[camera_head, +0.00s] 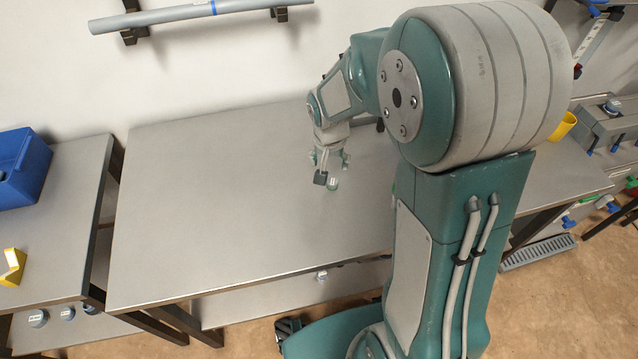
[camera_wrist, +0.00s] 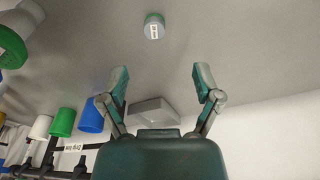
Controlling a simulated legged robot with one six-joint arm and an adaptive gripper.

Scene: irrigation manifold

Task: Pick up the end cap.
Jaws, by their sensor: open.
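A small round cap, grey with a green band and a white label, is likely the end cap (camera_wrist: 154,26). In the wrist view it sits on the grey surface, beyond my fingertips and roughly between their lines. In the head view the cap (camera_head: 333,184) shows small on the metal table, just by my gripper (camera_head: 328,172) and partly covered by it. In the wrist view my gripper (camera_wrist: 161,80) has its two fingers spread wide with nothing between them. The cap looks apart from both fingers.
The metal table (camera_head: 220,190) is clear left of my gripper. A blue bin (camera_head: 22,168) and yellow piece (camera_head: 12,267) are on the left bench. A yellow cup (camera_head: 562,126) is at right. The wrist view shows a grey block (camera_wrist: 152,111) and a blue cylinder (camera_wrist: 91,116).

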